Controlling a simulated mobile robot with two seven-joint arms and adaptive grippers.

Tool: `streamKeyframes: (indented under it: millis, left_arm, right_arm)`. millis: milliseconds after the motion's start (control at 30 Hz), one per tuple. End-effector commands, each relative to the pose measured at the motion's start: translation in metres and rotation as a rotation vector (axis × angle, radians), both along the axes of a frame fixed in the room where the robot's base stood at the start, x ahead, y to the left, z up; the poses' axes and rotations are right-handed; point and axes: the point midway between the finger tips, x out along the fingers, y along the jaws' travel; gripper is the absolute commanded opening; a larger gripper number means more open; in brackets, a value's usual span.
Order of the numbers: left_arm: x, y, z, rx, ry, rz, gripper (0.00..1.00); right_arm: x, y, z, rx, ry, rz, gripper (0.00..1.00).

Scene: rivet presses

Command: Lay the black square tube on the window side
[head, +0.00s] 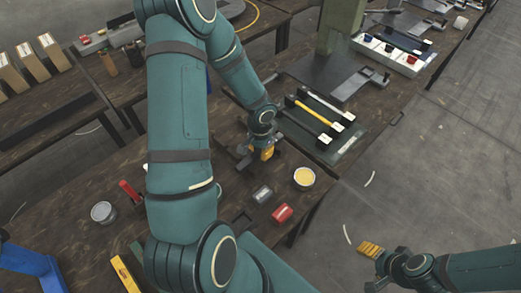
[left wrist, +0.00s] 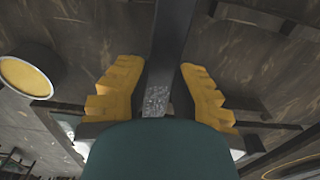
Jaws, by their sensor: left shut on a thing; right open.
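My left gripper (head: 268,152) is over the dark wooden bench, and its yellow fingers also show in the left wrist view (left wrist: 162,92). It is shut on the black square tube (left wrist: 174,38), which runs between the fingers and has a speckled grey patch near its lower end. In the head view the tube is hard to tell from the dark parts around the gripper. I cannot tell which side is the window side. My right gripper (head: 371,250) is open and empty above the floor, off the bench at lower right.
A fixture plate (head: 348,150) with a yellow bar (head: 314,112) and black blocks lies beyond the gripper. A yellow-filled tin (head: 304,177), a red item (head: 282,213) and a grey item (head: 262,194) stand near the bench edge. A grey tin (head: 103,212) is at left.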

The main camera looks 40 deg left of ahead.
Motion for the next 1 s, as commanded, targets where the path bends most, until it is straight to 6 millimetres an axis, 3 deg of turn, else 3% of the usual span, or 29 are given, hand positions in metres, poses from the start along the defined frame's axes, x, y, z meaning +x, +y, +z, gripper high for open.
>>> streamKeyframes:
  millis: [100,133,200,667,1000]
  left_arm:
    - [0.000,0.000,-0.004,0.000,-0.001,-0.001,0.00]
    - [0.000,0.000,-0.004,0.000,0.000,-0.001,0.28]
    - [0.000,0.000,-0.003,0.000,0.000,-0.001,0.45]
    - [0.000,0.000,0.006,0.000,0.000,0.000,0.45]
    - [0.001,0.001,0.075,0.002,-0.004,0.001,0.45]
  right_arm:
    - [-0.001,0.000,-0.004,0.000,0.003,0.002,0.64]
    - [-0.002,0.000,-0.004,0.000,0.003,0.002,0.64]
    - [-0.001,0.000,-0.003,0.000,0.003,0.002,0.64]
    - [0.001,0.000,0.007,0.000,-0.003,-0.002,0.64]
    - [0.007,-0.001,0.026,-0.003,-0.015,-0.012,0.64]
